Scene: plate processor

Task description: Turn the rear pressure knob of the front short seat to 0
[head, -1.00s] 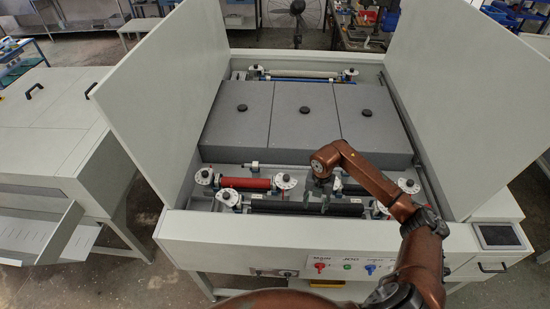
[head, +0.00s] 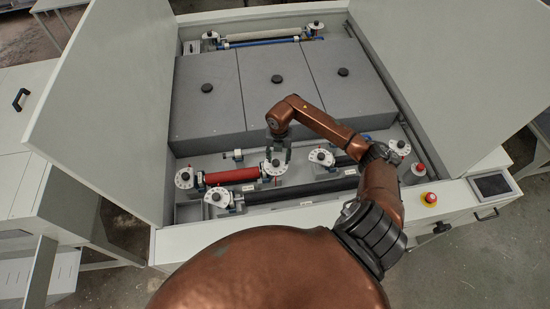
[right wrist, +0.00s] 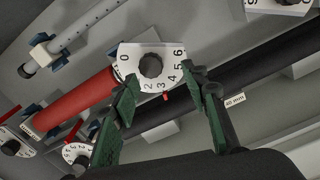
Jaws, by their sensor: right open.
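A red roller (head: 232,176) lies across the front trough of the machine, with a white numbered dial at each end. The dial at its right end (head: 273,167) has a black centre knob, and my right gripper (head: 279,148) is right at it. In the right wrist view this dial's black knob (right wrist: 151,66) lies ahead of the fingers, with numbers from 0 to 6 around it and a red mark near 3 and 4. My green fingers (right wrist: 165,100) are spread apart with nothing between the tips. My left gripper is out of view.
Other white dials stand nearby, at the roller's left end (head: 184,179), below it (head: 217,198) and to the right (head: 321,156). A black roller (right wrist: 265,72) lies beside the red one. Grey covers (head: 278,80) lie behind, and upright white panels (head: 103,105) flank the machine.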

